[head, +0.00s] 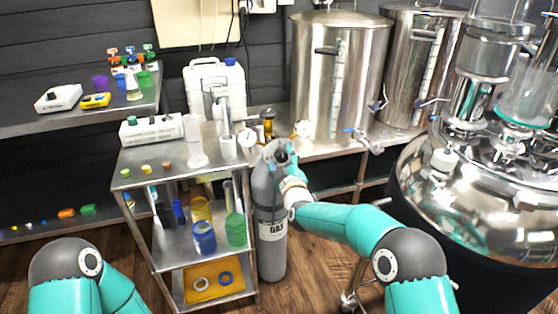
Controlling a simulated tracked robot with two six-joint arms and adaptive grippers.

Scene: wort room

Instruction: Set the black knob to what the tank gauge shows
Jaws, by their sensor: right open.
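A steel tank (334,75) stands on the back bench, with a small round gauge (302,128) low on its left front. Its needle is too small to read. A grey gas cylinder (270,215) stands on the floor beside the steel cart. A second round gauge (248,138) shows just left of the cylinder's top. My right gripper (281,153) is open at the cylinder's top and covers part of it. I cannot make out the black knob; it may be hidden there. My left arm shows at the lower left, but its gripper is out of the picture.
The steel cart (140,182) left of the cylinder carries glassware, a white box (152,130) and coloured beakers. A white jerrycan (214,85) stands behind it. A large polished vessel (480,190) fills the right side. Wooden floor is free in front.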

